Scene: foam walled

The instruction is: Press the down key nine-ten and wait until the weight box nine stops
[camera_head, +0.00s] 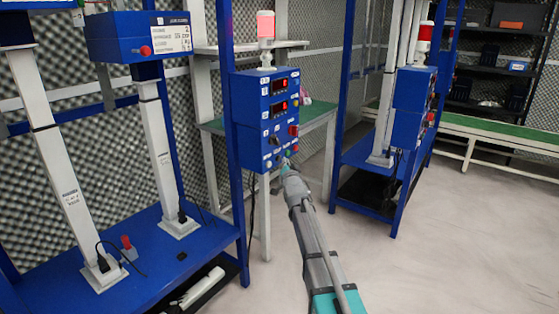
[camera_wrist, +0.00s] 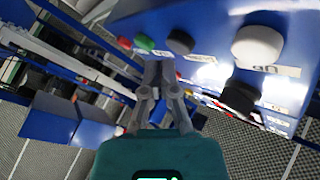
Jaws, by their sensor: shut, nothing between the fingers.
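A blue control box (camera_head: 266,118) with two red-lit displays, small labels, knobs and buttons hangs on a blue post in the head view. My gripper (camera_head: 286,167) is at its lower edge, fingers together and empty. In the wrist view the closed fingertips (camera_wrist: 158,68) are just below a black button (camera_wrist: 180,41); I cannot tell whether they touch the panel. I cannot read which is the nine-ten key.
A red lamp (camera_head: 266,25) is above the control box. A green-topped table (camera_head: 315,116) is behind it. A blue rack (camera_head: 372,175) with a similar box is at right. A blue platform (camera_head: 150,262) carries the columns at left. The floor (camera_head: 450,250) at right is clear.

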